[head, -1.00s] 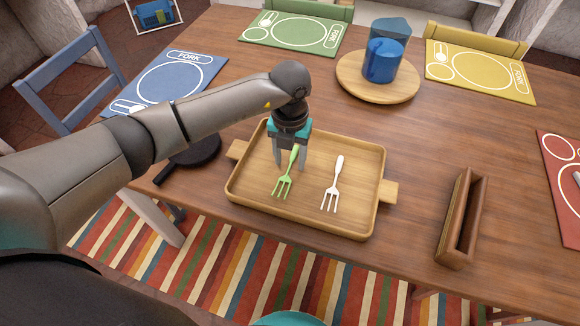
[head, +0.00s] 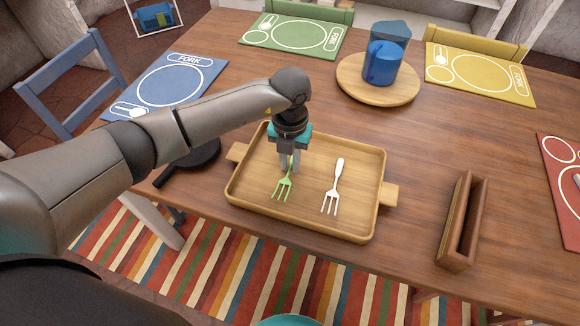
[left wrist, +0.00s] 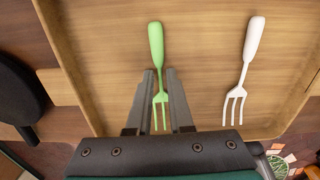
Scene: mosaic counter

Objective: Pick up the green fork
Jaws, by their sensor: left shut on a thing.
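The green fork (head: 283,187) lies in the wooden tray (head: 252,203), its tines toward the tray's near edge. My left gripper (head: 288,168) points down over the tray and is shut on the green fork, near where the handle meets the tines. In the left wrist view the green fork (left wrist: 157,48) passes between the two fingers (left wrist: 160,80), with its handle beyond them. The white fork (head: 334,187) lies to the right in the same tray, apart from the gripper. It also shows in the left wrist view (left wrist: 249,50). My right gripper is not in view.
A dark pan (head: 198,158) stands left of the tray. A narrow wooden box (head: 451,237) stands to its right. Placemats lie along the table edges. Bare table lies between tray and box.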

